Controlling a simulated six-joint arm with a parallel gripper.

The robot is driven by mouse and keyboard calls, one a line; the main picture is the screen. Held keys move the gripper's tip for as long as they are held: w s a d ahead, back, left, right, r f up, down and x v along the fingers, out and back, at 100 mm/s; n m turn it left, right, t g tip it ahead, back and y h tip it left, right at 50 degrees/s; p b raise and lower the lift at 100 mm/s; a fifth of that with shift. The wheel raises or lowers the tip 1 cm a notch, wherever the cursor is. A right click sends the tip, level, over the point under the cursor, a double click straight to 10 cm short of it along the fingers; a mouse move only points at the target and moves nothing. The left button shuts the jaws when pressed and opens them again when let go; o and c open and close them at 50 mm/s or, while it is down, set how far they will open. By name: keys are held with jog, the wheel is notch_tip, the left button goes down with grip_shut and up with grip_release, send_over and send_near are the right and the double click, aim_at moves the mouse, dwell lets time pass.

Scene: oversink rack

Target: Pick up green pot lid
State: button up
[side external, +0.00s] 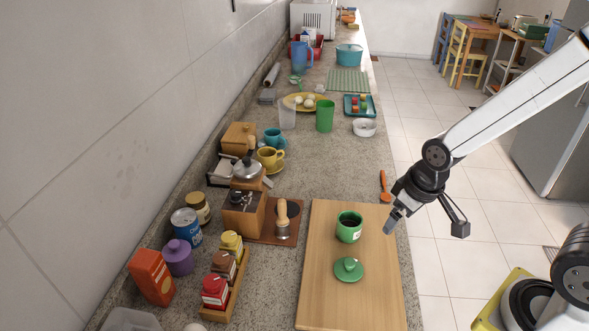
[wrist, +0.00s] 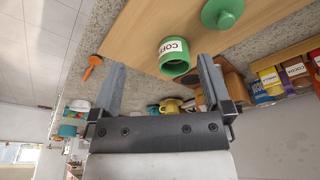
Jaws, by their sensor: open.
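The green pot lid (side external: 348,269) lies on the wooden board (side external: 324,300), a round disc with a knob on top. It also shows at the top of the wrist view (wrist: 222,12). The green pot (side external: 349,228) stands open on the board just behind the lid, with a white label, and it shows in the wrist view (wrist: 175,57). My gripper (side external: 390,229) is above the board's right edge, to the right of the pot and apart from both pot and lid. In the wrist view my gripper (wrist: 160,75) has its two fingers wide apart with nothing between them.
A spice rack (side external: 226,285) with several jars stands left of the board. A coffee grinder (side external: 243,214) and a tamper (side external: 283,220) stand behind it. An orange spoon (side external: 384,187) lies near the counter's right edge. The board around the lid is clear.

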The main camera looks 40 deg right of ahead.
jog(key=w+a+n, duration=0.1)
jog(key=a+n, duration=0.1)
jog(key=n, duration=0.3)
jog(key=n+g+y, duration=0.1)
jog(key=n+g, duration=0.2)
jog(key=n, duration=1.2)
send_over(350, 261)
jog(key=f, duration=0.3)
jog(key=shift+d, duration=0.3)
jog(key=shift+s+a+f, duration=0.1)
jog(key=shift+a+f, duration=0.05)
jog(key=shift+f, duration=1.15)
jog(key=shift+f, duration=0.1)
jog(key=shift+a+f, duration=0.2)
jog(key=shift+f, duration=2.25)
